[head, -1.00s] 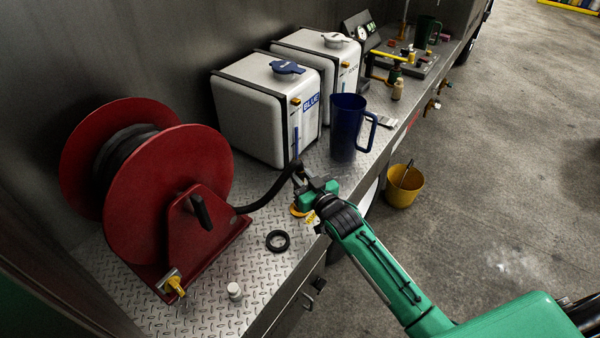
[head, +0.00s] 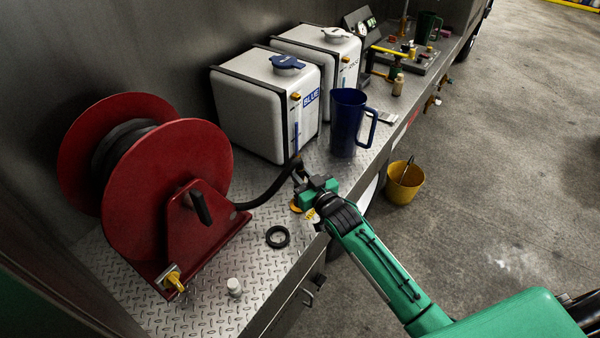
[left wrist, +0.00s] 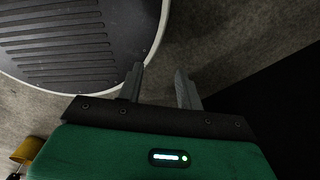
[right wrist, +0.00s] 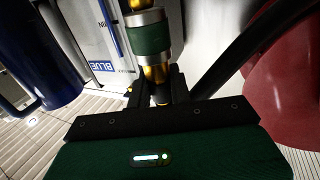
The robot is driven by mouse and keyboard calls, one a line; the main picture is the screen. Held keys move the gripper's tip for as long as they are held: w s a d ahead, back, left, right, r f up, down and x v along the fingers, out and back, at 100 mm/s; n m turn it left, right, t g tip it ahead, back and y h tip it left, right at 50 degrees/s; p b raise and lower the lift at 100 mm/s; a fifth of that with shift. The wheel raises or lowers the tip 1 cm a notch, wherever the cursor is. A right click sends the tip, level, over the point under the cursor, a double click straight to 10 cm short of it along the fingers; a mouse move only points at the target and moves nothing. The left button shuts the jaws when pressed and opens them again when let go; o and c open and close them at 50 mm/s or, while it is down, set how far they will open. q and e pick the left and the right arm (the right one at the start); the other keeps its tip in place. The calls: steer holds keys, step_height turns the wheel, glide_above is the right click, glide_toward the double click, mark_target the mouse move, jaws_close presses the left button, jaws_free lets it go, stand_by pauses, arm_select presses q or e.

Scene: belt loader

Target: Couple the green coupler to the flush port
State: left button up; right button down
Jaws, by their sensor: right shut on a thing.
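My right gripper (head: 300,178) is over the diamond-plate deck, in front of the white tank marked BLUE. In the right wrist view, its fingers (right wrist: 160,90) are shut on the green coupler (right wrist: 148,38), a metal fitting with a green band and brass parts, held upright in that picture. In the head view the coupler is mostly hidden by the gripper. A black hose (head: 268,193) runs from the red reel to the gripper. My left gripper (left wrist: 160,85) is open and empty in the left wrist view, above the floor. I cannot make out the flush port for certain.
The red hose reel (head: 170,190) stands at left. A blue jug (head: 346,125) stands right of the BLUE tank (head: 262,110). A black ring (head: 277,237) and a small white-capped bottle (head: 234,287) lie on the deck (head: 200,315). A yellow bucket (head: 405,185) is on the floor.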

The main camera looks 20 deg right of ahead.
steer(key=shift+f+b, duration=0.7)
steer(key=shift+f, duration=0.65)
steer(key=c, duration=1.2)
jaws_free()
steer(key=shift+b+v, duration=1.95)
steer(key=shift+v, duration=4.95)
